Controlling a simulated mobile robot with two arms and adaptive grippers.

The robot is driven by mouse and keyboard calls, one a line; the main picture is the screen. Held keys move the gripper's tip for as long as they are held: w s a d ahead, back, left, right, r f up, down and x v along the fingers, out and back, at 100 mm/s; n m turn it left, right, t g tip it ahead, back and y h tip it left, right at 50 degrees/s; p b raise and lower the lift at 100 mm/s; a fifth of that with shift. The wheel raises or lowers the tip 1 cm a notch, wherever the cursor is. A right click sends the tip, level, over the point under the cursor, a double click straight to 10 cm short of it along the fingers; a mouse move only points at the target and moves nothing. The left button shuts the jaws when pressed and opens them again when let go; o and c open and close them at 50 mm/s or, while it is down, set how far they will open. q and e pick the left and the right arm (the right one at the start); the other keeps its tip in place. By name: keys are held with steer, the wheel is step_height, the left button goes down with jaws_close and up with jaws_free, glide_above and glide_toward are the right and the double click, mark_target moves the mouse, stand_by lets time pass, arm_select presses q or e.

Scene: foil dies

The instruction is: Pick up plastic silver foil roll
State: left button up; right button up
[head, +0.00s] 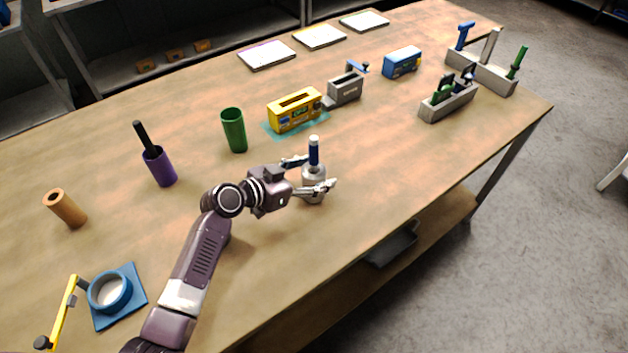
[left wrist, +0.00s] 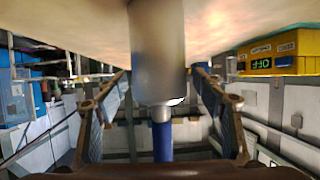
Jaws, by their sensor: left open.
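A silver cylinder with a blue upper part, which looks like the silver foil roll (head: 313,180), stands upright on the wooden table (head: 380,150). My left gripper (head: 314,174) is open, with one finger on the far side of the roll and the other on the near side. In the left wrist view, the silver roll (left wrist: 158,60) stands between the spread fingers of the left gripper (left wrist: 159,85), with visible gaps on both sides. That view appears upside down, with the blue part at the bottom. My right gripper is not in view.
A yellow box with a display (head: 295,110) stands behind the roll, and a green cup (head: 233,130) is behind left. A purple holder (head: 159,166), a brown cylinder (head: 68,210) and a blue fixture (head: 112,293) are further left. The table to the roll's right is clear.

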arm_select(q)
steer(key=shift+c, duration=0.3)
steer(key=c, duration=1.3)
steer(key=shift+r, duration=0.1)
steer(key=shift+c, duration=0.4)
